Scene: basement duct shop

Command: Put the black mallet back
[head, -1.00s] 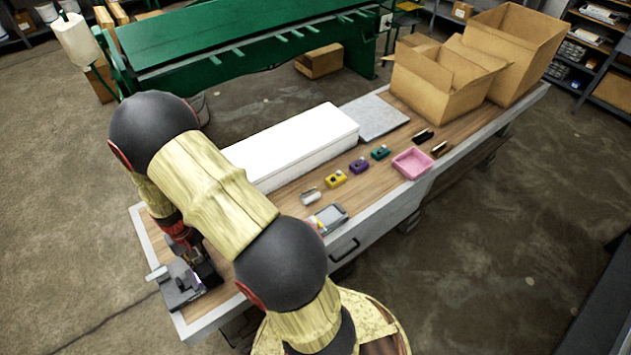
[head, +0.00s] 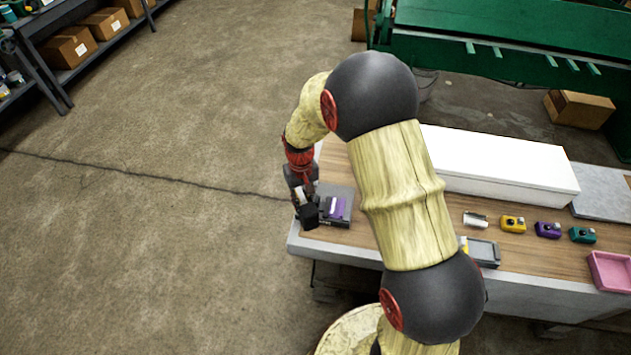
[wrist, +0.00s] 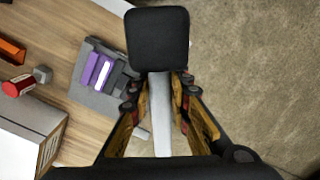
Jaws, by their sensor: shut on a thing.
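The black mallet has a square black head (wrist: 158,38) and a pale grey handle (wrist: 160,112). My gripper (wrist: 158,92) is shut on the handle, with one finger on each side. In the head view the mallet's black head (head: 309,214) shows below my gripper (head: 300,188), at the left end of the workbench. Beside it is a dark grey block with purple and white parts (head: 337,208), which also shows in the wrist view (wrist: 98,75). The mallet head appears just beyond the bench edge, over or near the floor side. I cannot tell its height.
The wooden workbench (head: 520,250) carries a long white box (head: 495,165), several small coloured items and a pink tray (head: 610,271). In the wrist view a red cylinder (wrist: 18,86) and an orange object (wrist: 10,51) lie left of the block. The floor left of the bench is clear.

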